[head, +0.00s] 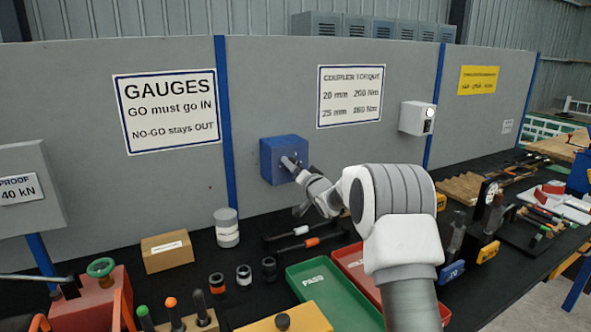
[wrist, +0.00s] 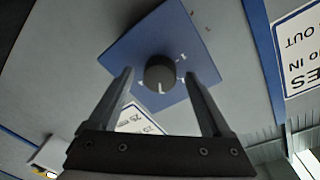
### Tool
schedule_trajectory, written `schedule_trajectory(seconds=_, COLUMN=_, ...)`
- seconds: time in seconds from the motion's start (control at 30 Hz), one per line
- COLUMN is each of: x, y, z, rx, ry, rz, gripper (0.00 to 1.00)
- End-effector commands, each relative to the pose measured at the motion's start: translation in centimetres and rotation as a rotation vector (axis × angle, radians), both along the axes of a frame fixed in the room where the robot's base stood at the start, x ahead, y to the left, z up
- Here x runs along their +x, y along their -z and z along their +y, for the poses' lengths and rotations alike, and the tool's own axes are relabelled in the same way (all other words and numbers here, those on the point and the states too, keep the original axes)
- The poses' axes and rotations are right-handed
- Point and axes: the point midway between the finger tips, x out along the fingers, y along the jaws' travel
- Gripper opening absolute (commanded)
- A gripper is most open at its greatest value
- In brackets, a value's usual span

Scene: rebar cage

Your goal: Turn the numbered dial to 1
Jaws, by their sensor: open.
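A blue dial box (head: 270,163) is fixed to the grey panel in the head view, left of the coupler torque sign. In the wrist view the blue face (wrist: 150,35) is seen tilted, with a dark round knob (wrist: 159,70) in its middle. A short white line shows on the knob's side, at the bottom in this view. Small white marks surround the knob, but I cannot read the numbers. My gripper (wrist: 158,76) is open, its two fingers on either side of the knob in the picture, with gaps. In the head view my gripper (head: 292,165) is at the box's front and hides the knob.
Blue posts (head: 226,120) divide the panel. A white box (head: 417,118) is mounted to the right. Space before the panel is clear.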

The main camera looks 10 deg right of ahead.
Motion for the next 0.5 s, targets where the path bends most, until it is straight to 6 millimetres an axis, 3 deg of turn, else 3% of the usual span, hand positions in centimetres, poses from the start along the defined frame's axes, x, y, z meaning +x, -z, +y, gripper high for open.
schedule_trajectory(seconds=0.23, x=0.05, y=-0.01, z=0.03, rx=0.000, ry=0.000, rz=0.000, gripper=0.83)
schedule_trajectory(seconds=0.5, x=0.03, y=-0.01, z=0.02, rx=0.000, ry=0.000, rz=0.000, gripper=0.36)
